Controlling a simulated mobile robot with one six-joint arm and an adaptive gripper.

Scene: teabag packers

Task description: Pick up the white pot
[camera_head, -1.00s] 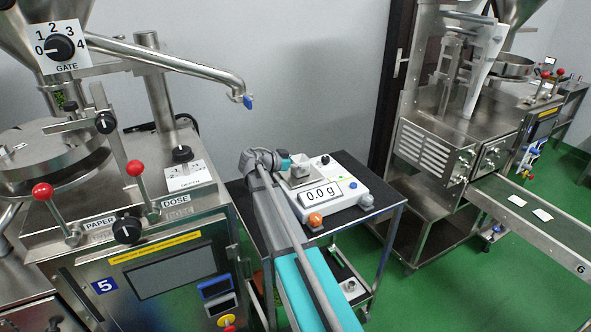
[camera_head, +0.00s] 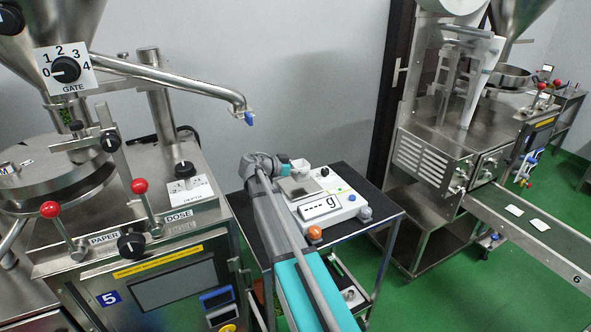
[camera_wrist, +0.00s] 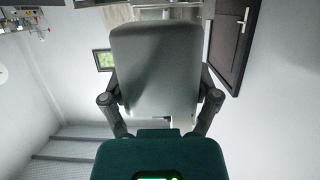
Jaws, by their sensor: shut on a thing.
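The small white pot (camera_head: 300,164) is beside the tip of my gripper (camera_head: 290,165) in the head view, partly hidden by it. My gripper is shut on the pot and holds it at the back edge of the scale's pan, seemingly a little above it. The white scale (camera_head: 345,206) stands on the dark cart top, its display showing dashes. Its metal pan (camera_head: 297,188) looks bare. In the wrist view, the grey and teal gripper body fills the middle, so the fingertips and most of the pot are hidden.
The cart top (camera_head: 385,212) has free room right of the scale. A packing machine (camera_head: 150,265) with red-knobbed levers stands close on the left. A metal spout (camera_head: 185,82) reaches over toward my arm. Another machine with a conveyor (camera_head: 535,235) stands at right.

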